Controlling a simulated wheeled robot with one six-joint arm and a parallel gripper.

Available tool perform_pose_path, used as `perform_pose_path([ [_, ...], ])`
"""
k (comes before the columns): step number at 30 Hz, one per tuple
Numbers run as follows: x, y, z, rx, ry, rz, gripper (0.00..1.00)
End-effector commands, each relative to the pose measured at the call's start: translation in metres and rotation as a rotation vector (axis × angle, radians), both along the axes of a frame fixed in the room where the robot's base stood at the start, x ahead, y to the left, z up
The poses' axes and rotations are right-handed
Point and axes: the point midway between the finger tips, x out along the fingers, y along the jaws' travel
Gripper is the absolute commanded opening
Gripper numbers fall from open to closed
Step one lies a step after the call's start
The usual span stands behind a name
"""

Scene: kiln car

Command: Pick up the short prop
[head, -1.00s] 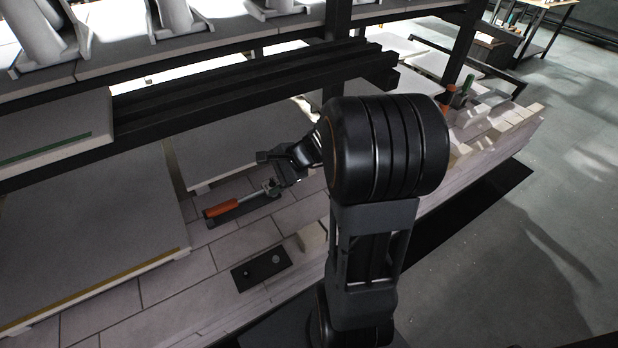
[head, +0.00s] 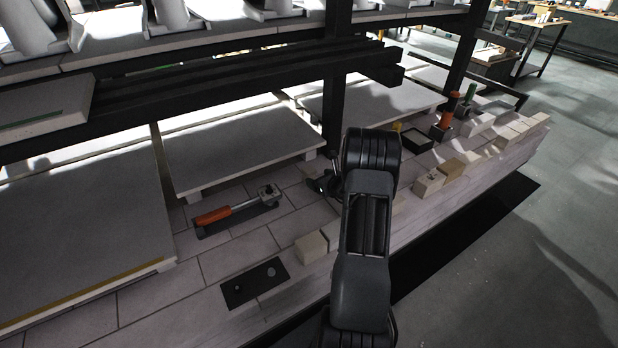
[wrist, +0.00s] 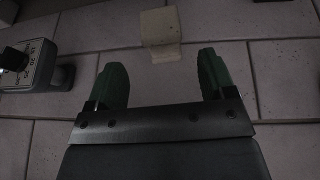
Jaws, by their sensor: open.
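My gripper (head: 322,185) is low over the tiled deck, right of the orange-handled tool, and partly hidden by my arm in the head view. In the wrist view its two green fingers (wrist: 163,82) are wide apart with only bare tile between them. A pale beige block (wrist: 160,30) stands just beyond the fingertips there, apart from them. I cannot tell for sure which piece is the short prop. Two pale blocks (head: 310,247) stand near the deck's front edge.
The orange-handled tool (head: 230,212) lies left of my gripper; its metal end (wrist: 38,65) shows in the wrist view. A dark plate (head: 254,282) lies near the front edge. Pale slabs (head: 240,150) sit behind, under black beams (head: 245,80). More beige blocks (head: 428,184) stand to the right.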

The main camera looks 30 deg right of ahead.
Motion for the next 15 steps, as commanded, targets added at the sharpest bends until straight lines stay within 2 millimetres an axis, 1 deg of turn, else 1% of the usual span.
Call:
perform_pose_path([
  [3,0.01,0.001,-0.004,0.0,-0.001,0.001,0.77],
  [8,0.016,0.001,-0.007,-0.001,0.0,0.001,0.77],
  [15,0.045,-0.001,-0.021,-0.001,0.0,0.003,0.77],
])
